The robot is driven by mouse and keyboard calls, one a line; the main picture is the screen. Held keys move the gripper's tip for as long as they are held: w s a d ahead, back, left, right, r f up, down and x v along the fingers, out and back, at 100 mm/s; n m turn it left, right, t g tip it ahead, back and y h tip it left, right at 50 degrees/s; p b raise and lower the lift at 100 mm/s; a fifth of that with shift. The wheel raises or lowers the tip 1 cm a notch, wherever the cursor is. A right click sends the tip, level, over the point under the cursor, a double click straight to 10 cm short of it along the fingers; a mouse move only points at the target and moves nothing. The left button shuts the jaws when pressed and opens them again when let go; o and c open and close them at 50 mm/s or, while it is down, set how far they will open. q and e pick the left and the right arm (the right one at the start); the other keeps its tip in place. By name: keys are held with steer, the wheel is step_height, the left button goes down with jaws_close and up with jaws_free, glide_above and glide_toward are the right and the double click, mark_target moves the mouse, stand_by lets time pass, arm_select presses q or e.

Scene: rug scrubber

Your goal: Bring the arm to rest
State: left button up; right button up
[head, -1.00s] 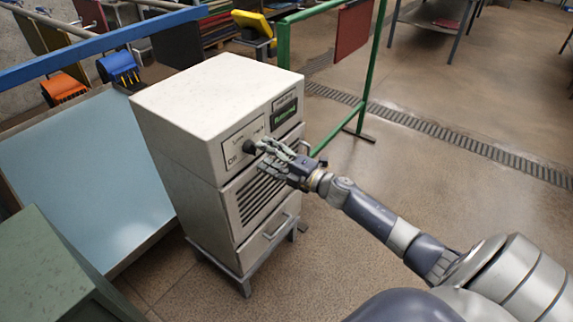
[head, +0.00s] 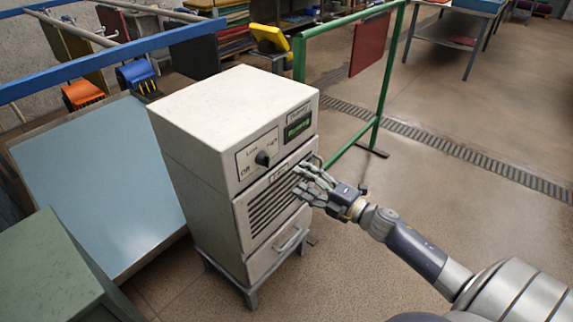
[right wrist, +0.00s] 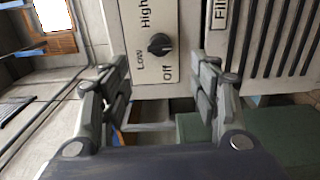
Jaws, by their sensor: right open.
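My right gripper (head: 312,185) is open and empty in front of the vented middle part of a white control cabinet (head: 215,100). The cabinet's black knob (head: 262,158) sits on a panel marked Off, Low and High, up and to the left of the fingers. In the right wrist view the open fingers (right wrist: 160,95) frame the lower part of this panel, and the knob (right wrist: 160,44) shows beyond them, apart from the fingers. A small green-lit display (head: 298,122) is at the cabinet's upper right. My left gripper is not in view.
A green rail frame (head: 385,80) with a red panel stands behind the cabinet on the right. A sloped light-blue board (head: 100,185) is left, with a green box (head: 50,270) in front. Open floor lies to the right.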

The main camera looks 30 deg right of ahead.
steer(key=s+d+f+m+g+h, duration=0.15)
steer(key=s+f+m, duration=0.3)
steer(key=f, duration=0.65)
steer(key=s+f+m+g+h, duration=0.3)
steer(key=s+f+m, duration=0.15)
steer(key=f, duration=0.75)
steer(key=s+d+f+m+g+h, duration=0.1)
steer(key=s+f+m+g+h, duration=0.3)
steer(key=f, duration=0.7)
steer(key=s+a+f+m+g+y, duration=0.1)
steer(key=s+a+f, duration=0.4)
steer(key=s, duration=0.6)
steer(key=s+a+f+m+g, duration=0.3)
steer(key=s+f, duration=0.5)
steer(key=s, duration=0.3)
steer(key=s+a+f+m+g+y, duration=0.1)
steer(key=s+a+f+m+g, duration=0.1)
steer(key=s+a+f, duration=0.5)
steer(key=s+a+g, duration=0.1)
steer(key=s, duration=0.4)
steer(key=shift+y, duration=0.35)
steer(key=shift+g, duration=0.25)
